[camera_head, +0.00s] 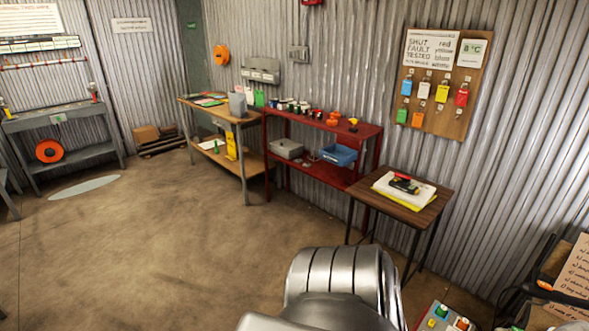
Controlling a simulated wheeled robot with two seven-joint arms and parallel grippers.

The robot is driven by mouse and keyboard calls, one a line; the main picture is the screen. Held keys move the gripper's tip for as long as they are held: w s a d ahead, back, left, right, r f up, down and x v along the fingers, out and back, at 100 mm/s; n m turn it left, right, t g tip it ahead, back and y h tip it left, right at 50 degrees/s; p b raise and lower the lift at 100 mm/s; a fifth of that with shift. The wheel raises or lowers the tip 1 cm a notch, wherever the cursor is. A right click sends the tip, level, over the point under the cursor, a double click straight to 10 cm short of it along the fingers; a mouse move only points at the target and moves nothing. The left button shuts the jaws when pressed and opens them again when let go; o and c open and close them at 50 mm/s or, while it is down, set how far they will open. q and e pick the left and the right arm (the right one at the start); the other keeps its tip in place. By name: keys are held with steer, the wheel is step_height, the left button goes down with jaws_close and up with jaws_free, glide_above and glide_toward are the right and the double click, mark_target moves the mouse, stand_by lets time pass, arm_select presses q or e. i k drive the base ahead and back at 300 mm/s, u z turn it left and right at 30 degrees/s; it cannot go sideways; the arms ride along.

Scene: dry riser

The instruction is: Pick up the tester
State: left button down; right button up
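A small dark handheld device with red and yellow parts (405,184) lies on white paper on a small brown table (431,212). It looks like the tester, but it is too small to be certain. A yellow sheet or folder (405,202) shows under the white paper (383,184). A shiny metal part of my own body fills the bottom centre, in front of and below this table. Neither gripper shows, so I cannot see what they hold.
A red shelf unit (350,176) with a blue bin (338,155) and several small items stands left of the small table. A wooden bench (245,187) is farther left. A tag board (440,116) hangs above. A box with coloured buttons (440,318) is bottom right. Left-centre floor is clear.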

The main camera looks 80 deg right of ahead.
mark_target(404, 185)
steer(key=z, duration=1.9)
steer(key=i, duration=2.6)
steer(key=z, duration=3)
